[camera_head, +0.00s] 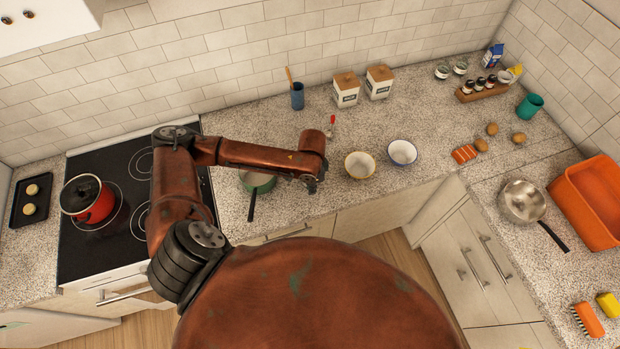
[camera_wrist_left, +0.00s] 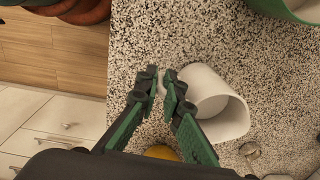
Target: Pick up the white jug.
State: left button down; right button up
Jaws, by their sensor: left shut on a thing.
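The white jug (camera_wrist_left: 222,108) shows in the left wrist view, over the speckled counter, with its open mouth toward the lower right. I cannot tell whether it is tilted or touches the counter. My left gripper (camera_wrist_left: 161,84) is beside it, shut on a small white part at the jug's left side that looks like its handle. In the head view my left gripper (camera_head: 312,186) is at the counter's front part, between the green pan and the bowls; the jug is hidden there. My right gripper is not in view.
A green pan (camera_head: 258,182) stands left of the gripper. A yellow-rimmed bowl (camera_head: 360,165) and a blue-rimmed bowl (camera_head: 402,152) stand to its right. A red-topped item (camera_head: 332,120) is behind. A red pot (camera_head: 88,199) is on the stove.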

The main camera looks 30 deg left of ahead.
pick_arm(q)
jog(key=shift+r, duration=0.25)
jog(key=shift+r, duration=0.2)
notch_tip(320, 180, up, 2)
jog(key=shift+w+b, duration=0.1)
jog(key=shift+b, duration=0.25)
jog(key=s+a+r+p, duration=0.7)
jog(key=s+r, duration=0.3)
jog(key=s, duration=0.2)
jog(key=shift+p, duration=0.35)
jog(key=shift+s, duration=0.1)
dwell(0.4)
dwell(1.5)
